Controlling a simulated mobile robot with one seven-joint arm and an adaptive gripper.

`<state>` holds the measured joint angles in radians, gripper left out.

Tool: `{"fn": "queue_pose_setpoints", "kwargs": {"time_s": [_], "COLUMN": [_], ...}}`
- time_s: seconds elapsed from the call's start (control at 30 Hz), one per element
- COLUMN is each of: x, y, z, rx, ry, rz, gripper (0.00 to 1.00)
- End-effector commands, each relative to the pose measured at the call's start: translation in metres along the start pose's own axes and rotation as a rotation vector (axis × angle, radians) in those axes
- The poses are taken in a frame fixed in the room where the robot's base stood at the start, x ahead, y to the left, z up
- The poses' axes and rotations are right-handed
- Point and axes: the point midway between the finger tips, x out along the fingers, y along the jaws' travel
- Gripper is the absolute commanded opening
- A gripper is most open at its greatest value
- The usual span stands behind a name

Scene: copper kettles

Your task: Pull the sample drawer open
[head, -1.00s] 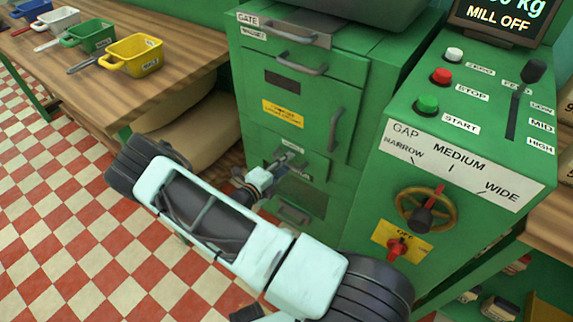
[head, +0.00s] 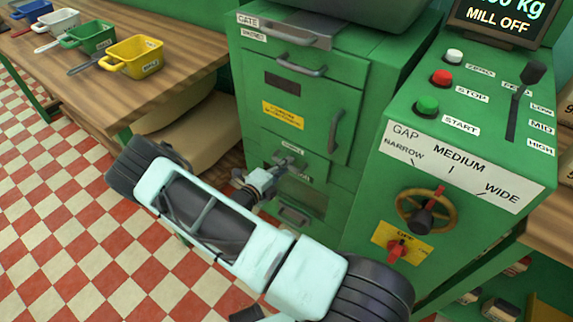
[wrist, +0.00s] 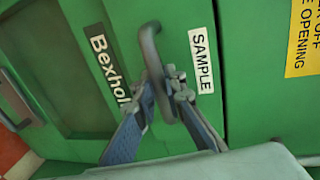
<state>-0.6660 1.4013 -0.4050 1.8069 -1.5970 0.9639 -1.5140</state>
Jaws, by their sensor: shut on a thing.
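The sample drawer (head: 316,168) is a small green front low on the mill cabinet, and it looks flush with the panel around it. Its white SAMPLE label (wrist: 201,60) is beside the grey bar handle (wrist: 150,45) in the wrist view. My gripper (wrist: 166,92) is shut on this handle, with one finger on each side of the bar. The fingertips hide part of the handle.
A larger green door with a vertical handle (head: 336,131) is above the drawer, and a lower handle (head: 294,215) is below. The control panel with a gap wheel (head: 428,211) stands to the right. A wooden table (head: 150,80) with coloured scoops is at left.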

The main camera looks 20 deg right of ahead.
Motion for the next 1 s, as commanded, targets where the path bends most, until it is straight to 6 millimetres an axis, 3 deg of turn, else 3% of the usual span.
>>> {"fn": "queue_pose_setpoints", "kwargs": {"time_s": [0.27,0.7,1.0], "x": [-0.031,-0.13,-0.173], "y": [0.006,0.027,0.037], "z": [0.001,0.001,0.0], "rx": [-0.001,-0.001,-0.001], "ry": [-0.003,-0.003,-0.001], "rz": [0.002,0.001,0.001], "gripper": [0.0,0.0,0.0]}}
